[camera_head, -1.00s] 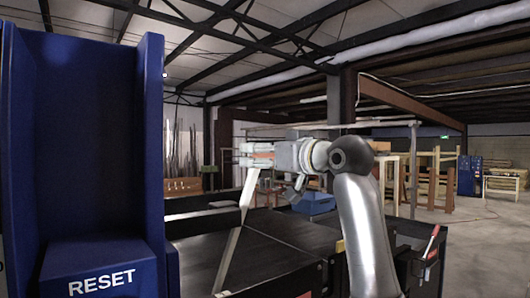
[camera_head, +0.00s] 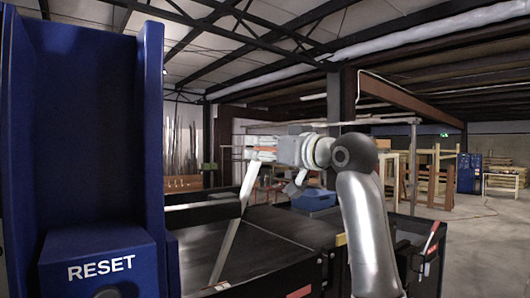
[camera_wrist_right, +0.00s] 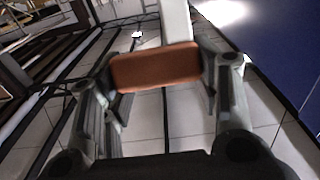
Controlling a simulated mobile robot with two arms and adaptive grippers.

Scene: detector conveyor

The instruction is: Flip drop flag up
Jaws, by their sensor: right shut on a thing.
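The drop flag (camera_head: 228,244) is a pale, thin bar that rises at a tilt from the black conveyor, leaning right at its top. In the right wrist view its pale bar (camera_wrist_right: 176,22) ends in an orange block (camera_wrist_right: 155,67). My right gripper (camera_head: 254,151) reaches in from the right at the top of the bar. In the right wrist view the fingers of this gripper (camera_wrist_right: 160,78) sit on both sides of the orange block, shut on it. In the head view the fingers partly hide the orange block. My left gripper is not in view.
A tall blue housing with a RESET box (camera_head: 100,243) stands close on the left. The black conveyor (camera_head: 270,236) lies below my right arm. A blue bin (camera_head: 314,199) is beyond it. Open floor (camera_head: 485,240) lies at the right.

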